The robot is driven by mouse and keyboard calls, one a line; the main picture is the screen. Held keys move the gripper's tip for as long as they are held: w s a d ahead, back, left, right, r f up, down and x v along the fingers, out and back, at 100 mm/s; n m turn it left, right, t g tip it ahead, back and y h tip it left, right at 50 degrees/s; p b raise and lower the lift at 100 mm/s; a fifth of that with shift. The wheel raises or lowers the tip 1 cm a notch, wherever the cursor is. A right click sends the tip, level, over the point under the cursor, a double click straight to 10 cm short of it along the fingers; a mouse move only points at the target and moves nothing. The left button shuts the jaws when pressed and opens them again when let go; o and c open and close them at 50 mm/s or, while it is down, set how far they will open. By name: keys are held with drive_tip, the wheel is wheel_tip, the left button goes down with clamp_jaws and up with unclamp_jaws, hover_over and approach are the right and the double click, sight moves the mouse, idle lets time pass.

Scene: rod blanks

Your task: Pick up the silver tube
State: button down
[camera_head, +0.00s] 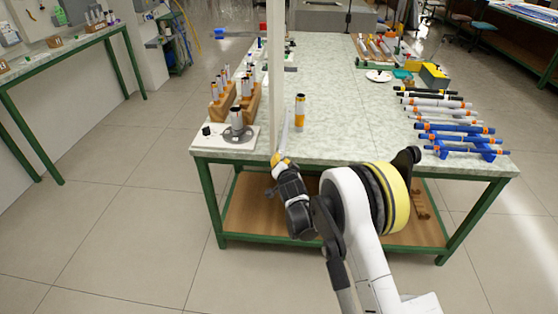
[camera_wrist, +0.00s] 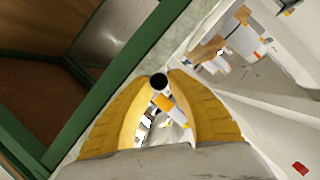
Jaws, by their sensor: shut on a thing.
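My gripper (camera_head: 281,162) is at the front edge of the table, left of its middle. Its yellow fingers also show in the wrist view (camera_wrist: 160,88). They are closed on a slim silver tube (camera_head: 284,132), which rises tilted from the fingertips in the head view. In the wrist view, a round dark end sits between the fingertips, and the fingers hide much of what is there.
The pale table (camera_head: 345,125) has green legs. Wooden holders with tubes (camera_head: 245,103) and a grey round base (camera_head: 238,133) stand at left. Blue, grey and black rods (camera_head: 455,130) lie on a rack at right. The table's middle is clear.

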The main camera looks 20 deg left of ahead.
drive_tip(key=shift+s, duration=0.5)
drive_tip(key=c, duration=1.3)
unclamp_jaws()
drive_tip(key=shift+w, duration=0.15)
drive_tip(key=shift+o, duration=0.2)
drive_tip(key=shift+d, duration=0.15)
drive_tip(key=v, duration=1.2)
drive_tip(key=shift+o, duration=0.5)
